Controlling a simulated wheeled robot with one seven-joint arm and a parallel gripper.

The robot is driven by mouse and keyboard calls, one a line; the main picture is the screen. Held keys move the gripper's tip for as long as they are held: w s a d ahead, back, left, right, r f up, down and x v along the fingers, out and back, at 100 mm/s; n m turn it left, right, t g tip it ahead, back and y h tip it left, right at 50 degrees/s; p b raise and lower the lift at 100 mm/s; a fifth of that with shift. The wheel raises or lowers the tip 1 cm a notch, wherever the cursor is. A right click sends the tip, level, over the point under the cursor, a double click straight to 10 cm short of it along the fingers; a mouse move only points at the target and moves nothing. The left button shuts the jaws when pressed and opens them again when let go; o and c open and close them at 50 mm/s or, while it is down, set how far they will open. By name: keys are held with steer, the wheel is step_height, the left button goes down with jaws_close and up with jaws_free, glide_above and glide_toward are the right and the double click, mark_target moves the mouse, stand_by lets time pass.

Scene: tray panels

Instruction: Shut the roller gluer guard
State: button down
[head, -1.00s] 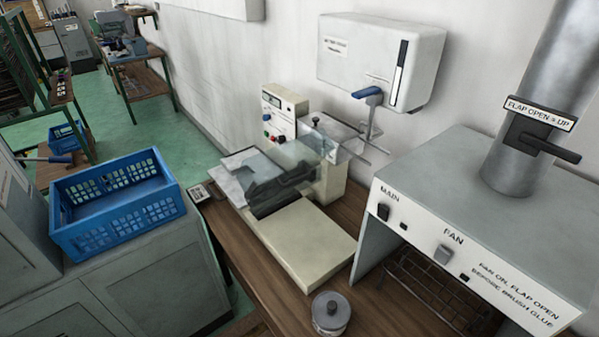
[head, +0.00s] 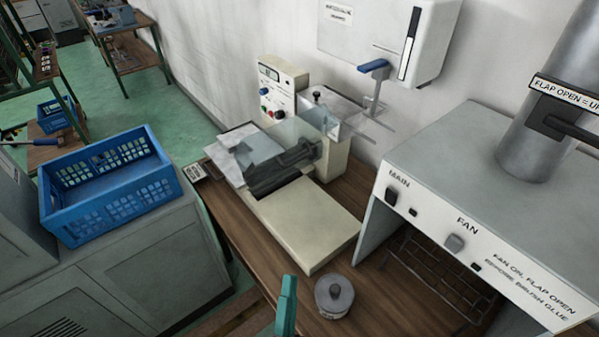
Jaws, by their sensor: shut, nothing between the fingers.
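The roller gluer (head: 312,222) is a cream machine on the wooden bench, with a control panel of knobs and a display at its back. Its clear guard (head: 292,132) stands tilted up at the dark rollers (head: 277,172); its exact angle is hard to tell because it is see-through. My gripper (head: 287,288) shows as a teal tip at the bottom edge, shut and empty. It is in front of the gluer in the picture, apart from the guard. The rest of the gripper is out of frame.
A small lidded pot (head: 334,297) stands right of my gripper. A grey fume hood (head: 470,150) stands at the right. A blue crate (head: 110,205) sits on a grey cabinet at the left. A white wall box (head: 385,35) hangs behind.

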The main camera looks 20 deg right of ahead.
mark_target(290, 146)
steer(key=w+d+r+m+g+h, duration=0.1)
steer(key=w+d+m+g+h, duration=0.1)
steer(key=w+m, duration=0.4)
steer(key=w+d+r+m+g+h, duration=0.1)
steer(key=w+d+m+g, duration=0.4)
steer(key=w, duration=0.7)
steer(key=w+d+r+m+g+h, duration=0.2)
steer(key=w+d+r+m+g, duration=0.1)
steer(key=w+m, duration=0.4)
steer(key=shift+w+d+r+g+h, duration=0.3)
steer(key=shift+w+d, duration=0.6)
steer(key=shift+w, duration=0.65)
